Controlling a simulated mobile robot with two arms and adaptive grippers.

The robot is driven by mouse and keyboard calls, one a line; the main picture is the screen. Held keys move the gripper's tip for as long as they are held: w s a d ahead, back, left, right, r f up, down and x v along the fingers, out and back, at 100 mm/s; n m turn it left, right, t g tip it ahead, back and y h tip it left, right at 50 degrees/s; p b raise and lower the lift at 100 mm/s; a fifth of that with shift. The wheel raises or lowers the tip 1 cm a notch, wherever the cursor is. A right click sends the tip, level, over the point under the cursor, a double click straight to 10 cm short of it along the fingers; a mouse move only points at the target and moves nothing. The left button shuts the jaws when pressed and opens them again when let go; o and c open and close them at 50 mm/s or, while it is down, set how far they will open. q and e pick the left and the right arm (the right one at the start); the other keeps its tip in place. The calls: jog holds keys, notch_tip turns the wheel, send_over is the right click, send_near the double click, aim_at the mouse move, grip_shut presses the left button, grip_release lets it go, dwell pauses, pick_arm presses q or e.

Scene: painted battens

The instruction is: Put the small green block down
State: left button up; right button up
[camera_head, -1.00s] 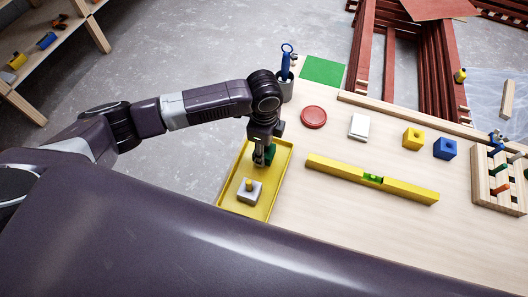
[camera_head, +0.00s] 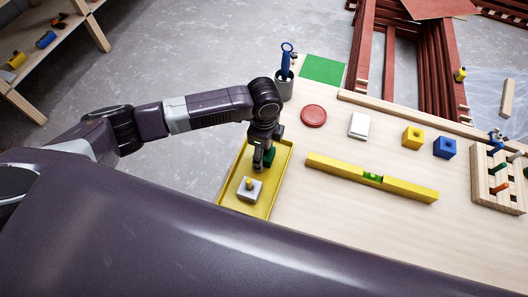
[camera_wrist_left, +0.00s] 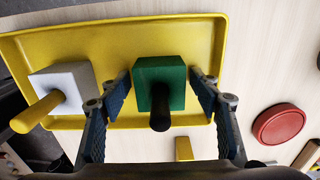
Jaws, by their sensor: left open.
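The small green block (camera_wrist_left: 160,78), with a dark peg standing out of it, sits in the yellow tray (camera_wrist_left: 120,32). In the head view the green block (camera_head: 271,154) shows partly behind my left gripper (camera_head: 263,165). In the left wrist view my left gripper (camera_wrist_left: 160,92) is open, with one finger on each side of the green block. Small gaps show between the fingers and the block. My right gripper is not in view.
A grey-white block with a yellow peg (camera_head: 249,190) stands in the same tray, close to my left gripper. A yellow spirit level (camera_head: 335,171) and a red disc (camera_head: 313,117) lie to the right. Yellow (camera_head: 413,139) and blue (camera_head: 445,148) blocks stand farther right.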

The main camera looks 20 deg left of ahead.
pick_arm(q)
notch_tip(320, 180, up, 12)
jog(key=shift+r+b, duration=0.15)
jog(key=shift+b, duration=0.85)
